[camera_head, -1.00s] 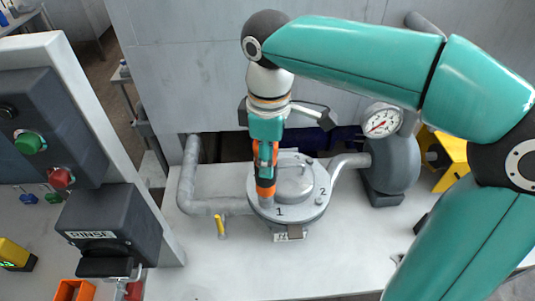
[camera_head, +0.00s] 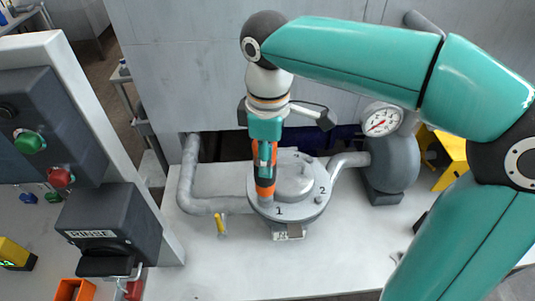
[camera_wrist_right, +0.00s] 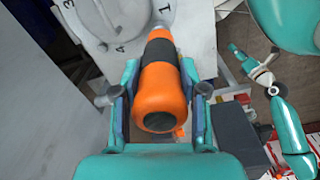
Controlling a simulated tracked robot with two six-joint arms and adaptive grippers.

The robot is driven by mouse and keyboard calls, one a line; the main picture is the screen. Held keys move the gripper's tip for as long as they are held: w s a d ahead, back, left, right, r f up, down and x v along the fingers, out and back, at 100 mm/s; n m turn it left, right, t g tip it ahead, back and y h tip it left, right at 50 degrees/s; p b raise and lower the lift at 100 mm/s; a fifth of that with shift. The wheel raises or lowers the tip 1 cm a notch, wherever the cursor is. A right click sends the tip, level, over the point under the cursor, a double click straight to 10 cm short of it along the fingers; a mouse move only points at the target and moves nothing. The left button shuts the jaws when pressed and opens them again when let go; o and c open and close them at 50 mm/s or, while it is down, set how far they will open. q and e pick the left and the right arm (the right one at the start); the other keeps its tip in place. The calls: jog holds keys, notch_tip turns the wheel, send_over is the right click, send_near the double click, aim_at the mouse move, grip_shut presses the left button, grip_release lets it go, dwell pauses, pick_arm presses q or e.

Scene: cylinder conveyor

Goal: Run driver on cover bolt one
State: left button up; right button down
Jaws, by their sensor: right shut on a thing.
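My right gripper (camera_head: 264,150) is shut on an orange and black driver (camera_head: 265,181). The driver points down at the round grey cover (camera_head: 293,180), with its tip beside the printed number 1. The bolt at number 1 is hidden under the driver tip, and I cannot tell whether they touch. In the right wrist view, the driver (camera_wrist_right: 162,90) lies between the two fingers (camera_wrist_right: 160,110), its nose toward the number 1 on the cover (camera_wrist_right: 105,25). A small bolt (camera_head: 318,200) shows near number 2.
A grey pipe (camera_head: 188,180) with a yellow valve handle (camera_head: 220,223) runs left of the cover. A pressure gauge (camera_head: 381,120) stands at the right on a grey housing (camera_head: 393,165). A RINSE box (camera_head: 110,225) is at the left. The bench front (camera_head: 330,260) is clear.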

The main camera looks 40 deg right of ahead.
jog(key=shift+f+b, duration=0.4)
jog(key=shift+f, duration=0.15)
jog(key=shift+s+a+f, duration=0.1)
jog(key=shift+s+f, duration=0.05)
dwell(0.7)
jog(key=shift+r+p, duration=0.2)
jog(key=shift+p, duration=0.15)
dwell(0.4)
notch_tip(320, 180, up, 4)
jog(key=p, duration=0.3)
jog(key=shift+f, duration=0.15)
jog(key=shift+w, duration=0.2)
